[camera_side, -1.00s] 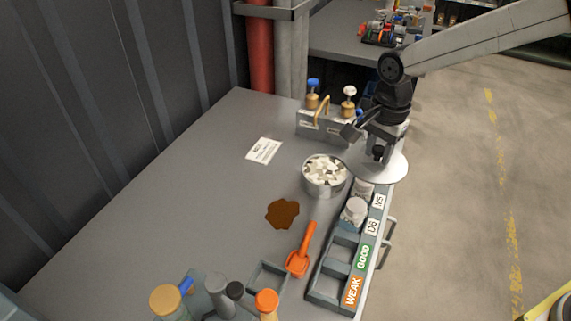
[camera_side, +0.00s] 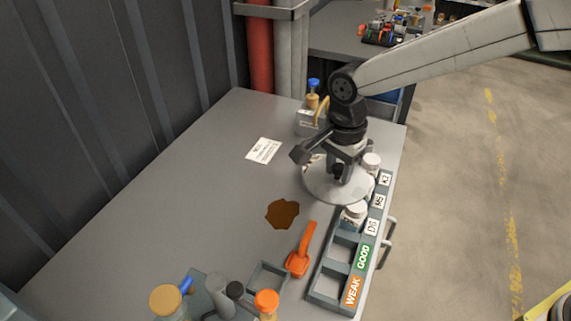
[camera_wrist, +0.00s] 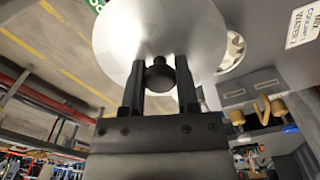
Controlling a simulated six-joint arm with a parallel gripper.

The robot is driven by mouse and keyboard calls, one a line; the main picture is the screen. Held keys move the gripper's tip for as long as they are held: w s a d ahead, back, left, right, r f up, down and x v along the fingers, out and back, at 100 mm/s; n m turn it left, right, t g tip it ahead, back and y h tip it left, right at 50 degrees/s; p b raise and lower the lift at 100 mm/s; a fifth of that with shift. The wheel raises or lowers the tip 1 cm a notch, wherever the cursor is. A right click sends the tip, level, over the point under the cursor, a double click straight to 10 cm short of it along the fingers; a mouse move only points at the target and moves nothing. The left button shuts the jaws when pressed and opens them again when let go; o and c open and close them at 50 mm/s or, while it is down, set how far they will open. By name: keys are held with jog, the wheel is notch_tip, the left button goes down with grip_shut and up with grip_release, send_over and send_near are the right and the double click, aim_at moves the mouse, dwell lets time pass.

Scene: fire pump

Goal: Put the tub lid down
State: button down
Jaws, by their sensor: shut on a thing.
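The tub lid is a pale round disc (camera_side: 325,190) with a dark knob, also large in the wrist view (camera_wrist: 135,35). My gripper (camera_side: 339,172) is shut on the lid's knob; in the wrist view its two black fingers (camera_wrist: 160,78) close on either side of it. The lid is held roughly flat over the area of the tub of white pieces. The tub is almost wholly hidden behind the lid and my gripper in the side view; a sliver shows past the lid's edge in the wrist view (camera_wrist: 235,47). Contact between lid and tub cannot be told.
A labelled rack (camera_side: 327,292) runs along the table's right edge, with white-capped jars (camera_side: 354,214) close to the lid. An orange scoop (camera_side: 301,254) and a brown stain (camera_side: 282,214) lie in front. A valve block (camera_side: 308,122) stands behind. Table left of the stain is clear.

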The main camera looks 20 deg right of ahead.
jog(key=s+a+f, duration=0.1)
jog(key=s+a, duration=0.1)
jog(key=a, duration=0.5)
jog(key=s+a+f, duration=0.2)
jog(key=s+a, duration=0.1)
jog(key=a, duration=0.5)
jog(key=shift+s, duration=0.2)
jog(key=shift+w+a, duration=0.1)
send_over(223, 243)
jog(key=shift+f, duration=4.7)
jog(key=shift+f, duration=0.1)
jog(key=shift+f, duration=1.7)
jog(key=shift+f, duration=0.15)
